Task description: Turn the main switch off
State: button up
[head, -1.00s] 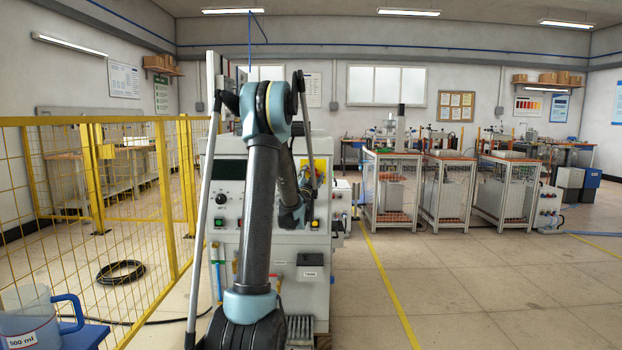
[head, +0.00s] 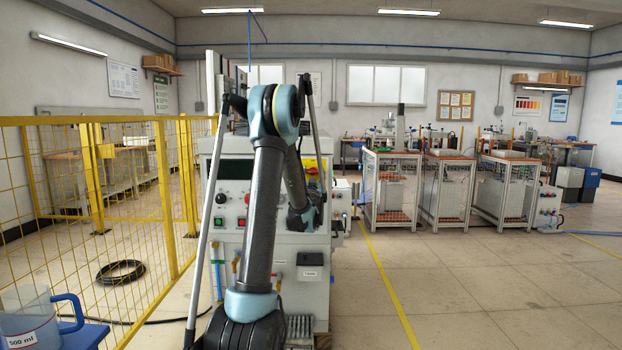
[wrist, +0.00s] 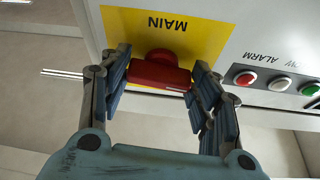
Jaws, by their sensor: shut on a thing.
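The main switch (wrist: 160,72) is a red rotary handle on a yellow plate (wrist: 205,32) marked MAIN, which appears upside down in the wrist view. The handle's bar lies across the picture, roughly level with a slight tilt. My gripper (wrist: 160,82) has its two blue ribbed fingers on either end of the red handle, shut on it. In the head view, a bit of the yellow plate (head: 312,163) shows on the heater cabinet (head: 312,245); my arm hides the switch and the fingertips there.
A row with a red button (wrist: 245,78), a white one and a green one sits beside the plate, close to one finger, under ALARM lettering. A yellow mesh fence (head: 90,190) stands left of the cabinet. Open floor (head: 470,290) lies to the right.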

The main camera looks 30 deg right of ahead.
jog(key=shift+n+y, duration=0.4)
jog(key=shift+n, duration=0.5)
jog(key=shift+t, duration=0.4)
jog(key=o, duration=1)
jog(key=shift+o, duration=0.2)
jog(key=v, duration=1.2)
jog(key=shift+w+r, duration=0.1)
